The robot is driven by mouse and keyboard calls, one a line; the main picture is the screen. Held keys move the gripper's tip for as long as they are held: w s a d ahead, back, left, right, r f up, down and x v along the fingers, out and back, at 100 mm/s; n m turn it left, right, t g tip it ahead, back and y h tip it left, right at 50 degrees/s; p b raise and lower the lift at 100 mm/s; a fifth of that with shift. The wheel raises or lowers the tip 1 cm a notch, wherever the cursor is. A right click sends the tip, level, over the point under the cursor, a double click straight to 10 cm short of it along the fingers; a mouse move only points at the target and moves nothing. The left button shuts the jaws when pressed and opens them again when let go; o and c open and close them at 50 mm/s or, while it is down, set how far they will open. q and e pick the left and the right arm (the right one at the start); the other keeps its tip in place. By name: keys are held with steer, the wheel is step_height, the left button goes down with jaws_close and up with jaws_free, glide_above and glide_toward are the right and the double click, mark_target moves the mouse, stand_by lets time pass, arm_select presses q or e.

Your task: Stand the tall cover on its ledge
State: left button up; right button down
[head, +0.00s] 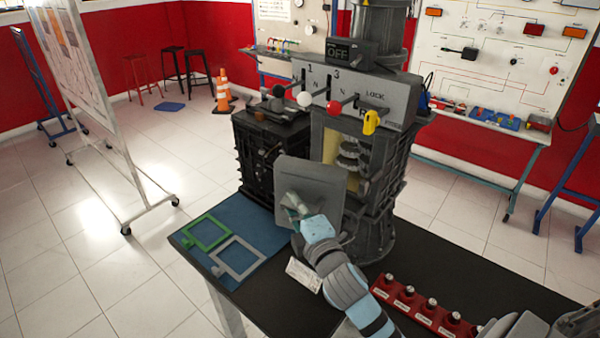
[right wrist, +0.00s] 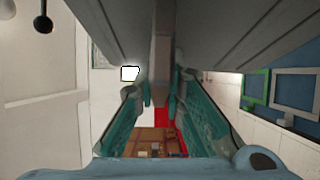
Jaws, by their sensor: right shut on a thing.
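The tall cover (head: 323,180) is a grey, roughly rectangular plate, held up in front of the engine trainer (head: 385,195). My right gripper (head: 294,206) is shut on the near side of the cover. In the right wrist view the cover (right wrist: 235,30) fills the top, and its rib (right wrist: 161,45) sits between the teal fingers (right wrist: 160,98). Behind the cover, the trainer has an open window with a pale yellow inside and grey gears (head: 349,157). The cover hides the lower part of this opening, and I cannot make out the ledge. My left gripper is not in view.
A blue mat (head: 232,218) with a green frame (head: 206,235) and a grey frame (head: 238,260) lies on the table's left. Levers with knobs (head: 304,99) stick out above the opening.

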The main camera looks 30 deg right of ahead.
mark_target(298, 182)
steer(key=w+d+r+m+h, duration=0.1)
steer(key=h, duration=0.1)
steer(key=w+d+r+m+g+h+p, duration=0.1)
steer(key=w+d+r+m+h, duration=0.1)
steer(key=shift+w+h, duration=0.2)
steer(key=shift+h, duration=0.2)
steer(key=shift+w+d+r+m+g+h, duration=0.2)
steer(key=shift+r+m+g+h, duration=0.15)
steer(key=shift+m+g+h, duration=0.05)
steer(key=w+d+b, duration=0.2)
steer(key=d, duration=0.6)
steer(key=shift+w+d, duration=0.2)
steer(key=shift+d, duration=0.05)
steer(key=shift+a, duration=0.15)
steer(key=shift+p, duration=0.4)
steer(key=shift+f+b, duration=0.5)
steer(key=shift+f, duration=0.25)
stand_by(0.6)
